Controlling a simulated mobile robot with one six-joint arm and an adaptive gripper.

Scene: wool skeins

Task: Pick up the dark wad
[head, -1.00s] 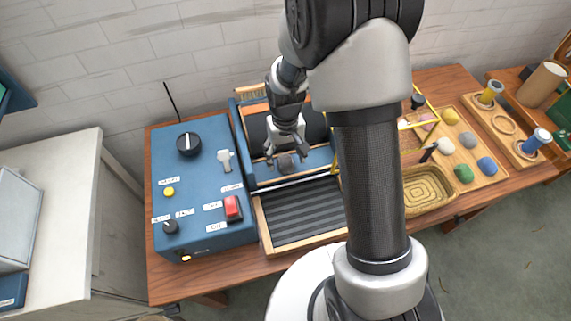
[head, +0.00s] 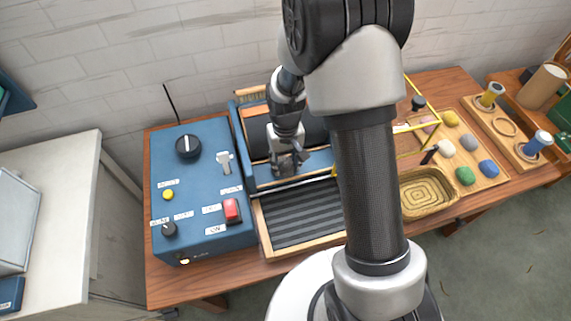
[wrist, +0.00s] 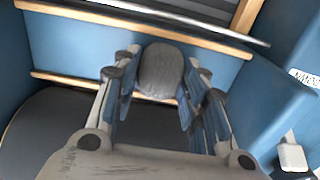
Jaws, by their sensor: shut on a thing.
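The dark wad (wrist: 161,71) is a grey-brown rounded lump, seen in the wrist view between the fingers of my gripper (wrist: 155,98). The fingers stand on either side of it and are shut on it. In the head view my gripper (head: 287,168) is low over the blue ledge of the machine, in front of the dark roller. There the wad is mostly hidden by the fingers. I cannot tell whether the wad still touches the ledge.
A ribbed dark tray (head: 300,215) lies in front of the ledge. A blue control box (head: 195,215) with knobs and a red switch stands at left. At right are a yellow frame (head: 425,92), a woven basket (head: 427,192) and a board with several coloured wads (head: 488,180).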

